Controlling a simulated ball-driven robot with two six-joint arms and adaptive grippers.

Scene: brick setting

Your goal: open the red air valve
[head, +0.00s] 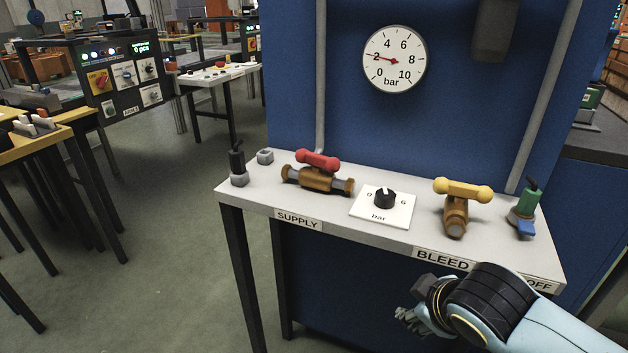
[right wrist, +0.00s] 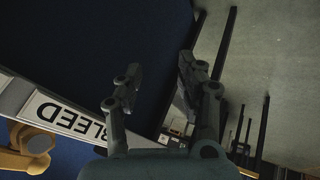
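The red air valve (head: 318,160) has a red handle on a brass body (head: 317,179), on the left part of the grey bench above a SUPPLY label (head: 298,219). Its handle lies roughly in line with the body. My right gripper (head: 408,318) is below and in front of the bench edge, well to the right of the red valve and apart from it. In the right wrist view the right gripper (right wrist: 159,72) has its two fingers apart with nothing between them. The red valve cannot be made out in that view. My left gripper is not in view.
The bench (head: 240,188) also carries a regulator knob (head: 385,197), a yellow-handled valve (head: 462,190) above the BLEED label (head: 443,258) and a green-and-blue fitting (head: 525,210). A gauge (head: 394,59) on the blue panel reads about 2 bar.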

